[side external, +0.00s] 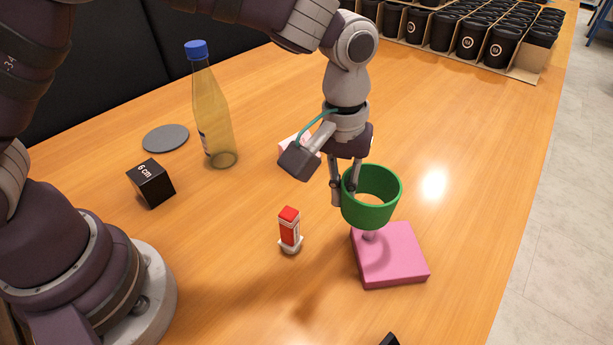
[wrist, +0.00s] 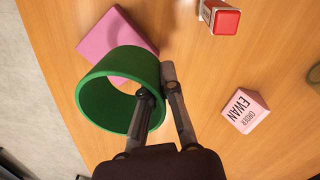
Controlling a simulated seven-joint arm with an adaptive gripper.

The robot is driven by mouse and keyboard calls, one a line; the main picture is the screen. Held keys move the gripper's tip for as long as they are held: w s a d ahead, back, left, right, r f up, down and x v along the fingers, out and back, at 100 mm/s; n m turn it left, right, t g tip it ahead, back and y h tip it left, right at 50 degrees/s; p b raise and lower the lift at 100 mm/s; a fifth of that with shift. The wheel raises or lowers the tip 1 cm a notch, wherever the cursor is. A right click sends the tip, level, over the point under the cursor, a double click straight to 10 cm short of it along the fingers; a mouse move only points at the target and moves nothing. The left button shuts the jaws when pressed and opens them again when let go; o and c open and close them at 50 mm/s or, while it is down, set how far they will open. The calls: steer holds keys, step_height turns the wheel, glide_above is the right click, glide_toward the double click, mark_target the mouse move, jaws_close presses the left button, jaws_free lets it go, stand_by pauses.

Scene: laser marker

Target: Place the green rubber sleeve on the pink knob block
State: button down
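The green rubber sleeve (side external: 371,197) is a wide open ring. My gripper (side external: 345,196) is shut on its wall, with one finger inside the ring and one outside. The sleeve is held above the table, over the back left part of the pink knob block (side external: 393,262). In the side view a small pale knob shows just under the sleeve's lower rim. In the wrist view the sleeve (wrist: 108,98) partly covers the pink block (wrist: 110,35), and its knob is hidden there. My fingertips (wrist: 157,82) pinch the sleeve's right wall.
A red-and-white marker-like object (side external: 289,230) stands left of the block. A black cube (side external: 152,183), a bottle with a blue cap (side external: 213,115) and a grey disc (side external: 166,138) are farther left. A box of black cups (side external: 470,45) stands at the back. Table right of the block is clear.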

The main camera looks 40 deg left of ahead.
steer(key=shift+w+d+f, duration=0.2)
steer(key=shift+w+f, duration=0.1)
steer(key=shift+f, duration=0.3)
steer(key=shift+w+d+f, duration=0.15)
steer(key=shift+w+f, duration=0.2)
steer(key=shift+f, duration=0.25)
steer(key=shift+w+d+f, duration=0.2)
steer(key=shift+w+f, duration=0.1)
steer(key=shift+f, duration=0.3)
steer(key=shift+f, duration=0.4)
steer(key=shift+f, duration=0.2)
steer(key=c, duration=1.2)
jaws_free()
steer(key=shift+c, duration=0.2)
